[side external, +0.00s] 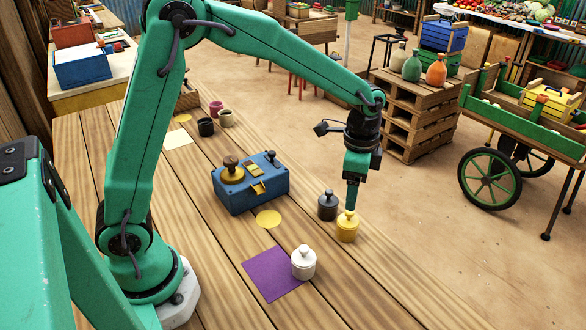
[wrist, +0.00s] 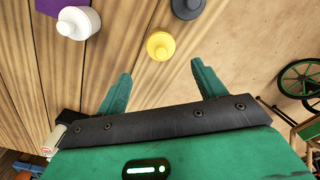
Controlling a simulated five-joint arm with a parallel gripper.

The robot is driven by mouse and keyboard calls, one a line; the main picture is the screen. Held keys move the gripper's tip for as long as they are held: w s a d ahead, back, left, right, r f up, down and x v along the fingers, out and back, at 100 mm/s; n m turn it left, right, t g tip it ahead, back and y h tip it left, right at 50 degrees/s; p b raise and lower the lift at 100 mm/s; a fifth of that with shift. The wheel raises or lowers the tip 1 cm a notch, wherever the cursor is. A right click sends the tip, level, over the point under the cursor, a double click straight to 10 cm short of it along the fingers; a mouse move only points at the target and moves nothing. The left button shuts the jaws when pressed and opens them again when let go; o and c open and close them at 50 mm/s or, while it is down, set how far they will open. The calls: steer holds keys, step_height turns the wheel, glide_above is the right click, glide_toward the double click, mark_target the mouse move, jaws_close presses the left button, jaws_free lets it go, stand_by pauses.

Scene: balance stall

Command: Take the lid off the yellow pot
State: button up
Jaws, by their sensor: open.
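The yellow pot (side external: 347,231) stands on the wooden table near its right edge, its knobbed lid (side external: 347,217) on top. In the wrist view the yellow pot (wrist: 160,46) shows from above, beyond and between the fingertips. My gripper (side external: 351,205) hangs over the pot in the side view, pointing down. In the wrist view my gripper (wrist: 160,70) has its fingers spread, with nothing between them. Whether a fingertip touches the lid's knob is unclear in the side view.
A dark grey pot (side external: 327,206) stands close behind the yellow one. A white pot (side external: 303,263) stands at the edge of a purple mat (side external: 268,275). A blue box (side external: 250,190) and a yellow disc (side external: 268,219) lie to the left. The table in front is clear.

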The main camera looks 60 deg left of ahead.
mark_target(349, 216)
steer(key=shift+f, duration=0.15)
steer(key=shift+a+f, duration=0.15)
steer(key=shift+f, duration=3.6)
steer(key=c, duration=1.1)
